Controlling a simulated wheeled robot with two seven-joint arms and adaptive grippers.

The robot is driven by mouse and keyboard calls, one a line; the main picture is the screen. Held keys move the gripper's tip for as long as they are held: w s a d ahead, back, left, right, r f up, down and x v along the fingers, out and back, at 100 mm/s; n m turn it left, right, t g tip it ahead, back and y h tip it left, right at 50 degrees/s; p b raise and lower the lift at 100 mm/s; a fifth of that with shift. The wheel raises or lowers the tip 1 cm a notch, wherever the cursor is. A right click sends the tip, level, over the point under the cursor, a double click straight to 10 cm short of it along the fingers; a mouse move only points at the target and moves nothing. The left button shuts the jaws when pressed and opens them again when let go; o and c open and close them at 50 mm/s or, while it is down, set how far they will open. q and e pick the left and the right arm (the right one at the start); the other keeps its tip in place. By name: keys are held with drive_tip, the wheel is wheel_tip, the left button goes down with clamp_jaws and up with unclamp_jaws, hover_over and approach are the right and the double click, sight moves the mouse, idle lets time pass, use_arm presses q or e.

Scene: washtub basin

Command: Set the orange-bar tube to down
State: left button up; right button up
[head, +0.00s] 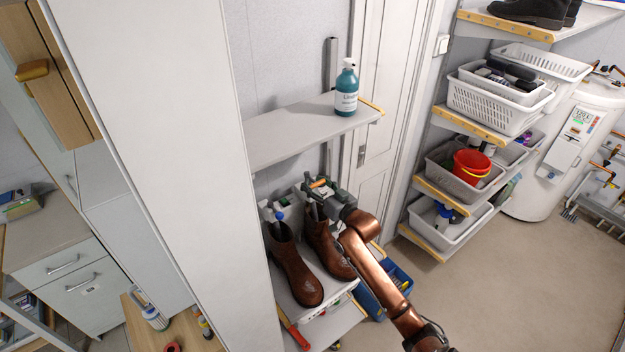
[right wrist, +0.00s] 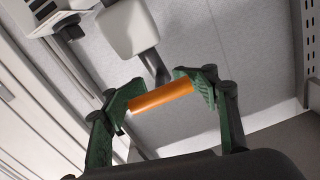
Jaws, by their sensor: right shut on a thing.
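The orange bar (right wrist: 162,97) lies between the green fingertips of my right gripper (right wrist: 163,95) in the right wrist view. The gripper is shut on it, with a fingertip at each end of the bar. In the head view, my right gripper (head: 325,190) is just above the right brown boot, and the orange bar (head: 318,183) shows as a small patch there. A white rounded part on a grey stem (right wrist: 128,28) is behind the bar in the wrist view. How the bar joins the tube is hidden. My left gripper is not in view.
Two brown boots (head: 293,272) stand on a low shelf below the gripper. A grey shelf (head: 285,135) with a teal bottle (head: 346,90) is above and behind. A tall white panel (head: 165,130) is at the left. Open floor (head: 500,290) lies right.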

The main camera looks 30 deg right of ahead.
drive_tip(key=o, duration=1.9)
drive_tip(key=shift+o, duration=0.2)
drive_tip(key=s+d, duration=0.1)
drive_tip(key=s, duration=1.1)
drive_tip(key=shift+c, duration=0.3)
